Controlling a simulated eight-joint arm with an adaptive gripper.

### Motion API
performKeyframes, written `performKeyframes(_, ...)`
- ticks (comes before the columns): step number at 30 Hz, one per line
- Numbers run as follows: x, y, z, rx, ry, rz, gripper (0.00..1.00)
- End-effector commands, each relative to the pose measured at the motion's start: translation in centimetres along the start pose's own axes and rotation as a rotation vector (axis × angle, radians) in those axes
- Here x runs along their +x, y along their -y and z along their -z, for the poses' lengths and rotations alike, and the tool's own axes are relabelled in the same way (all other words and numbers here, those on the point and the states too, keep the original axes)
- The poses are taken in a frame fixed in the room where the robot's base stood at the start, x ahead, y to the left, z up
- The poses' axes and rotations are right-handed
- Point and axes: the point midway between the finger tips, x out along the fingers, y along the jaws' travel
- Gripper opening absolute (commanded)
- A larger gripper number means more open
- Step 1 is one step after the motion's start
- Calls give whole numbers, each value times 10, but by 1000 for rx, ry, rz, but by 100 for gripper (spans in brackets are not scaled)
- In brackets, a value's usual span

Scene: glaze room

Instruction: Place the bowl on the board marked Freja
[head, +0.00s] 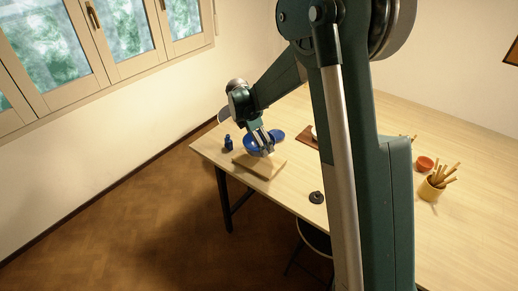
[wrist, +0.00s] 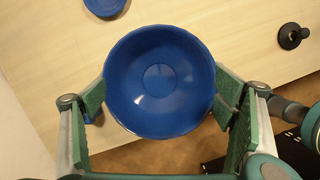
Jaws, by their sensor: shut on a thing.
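My gripper (head: 264,146) is shut on a deep blue bowl (wrist: 158,80), with one finger against each side of its rim. The bowl is upright and empty in the wrist view. In the head view the bowl (head: 251,143) shows partly behind the fingers, at the back edge of a pale wooden board (head: 261,167) near the table's left end. I cannot tell whether the bowl touches the board or is held above it. No name is readable on this board. A reddish-brown board (head: 321,140) lies farther right, partly hidden by my arm.
A black knobbed object (head: 316,197) is near the front edge. An orange-red bowl (head: 425,163) and a yellow pot of sticks (head: 432,189) stand at right.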

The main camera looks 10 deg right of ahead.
Motion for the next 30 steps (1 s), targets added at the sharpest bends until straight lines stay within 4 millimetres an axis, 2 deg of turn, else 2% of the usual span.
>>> performKeyframes(8,3,0,1,0,0,0,64)
performKeyframes(19,34,0,10,0,0,0,64)
performKeyframes(30,36,0,11,0,0,0,64)
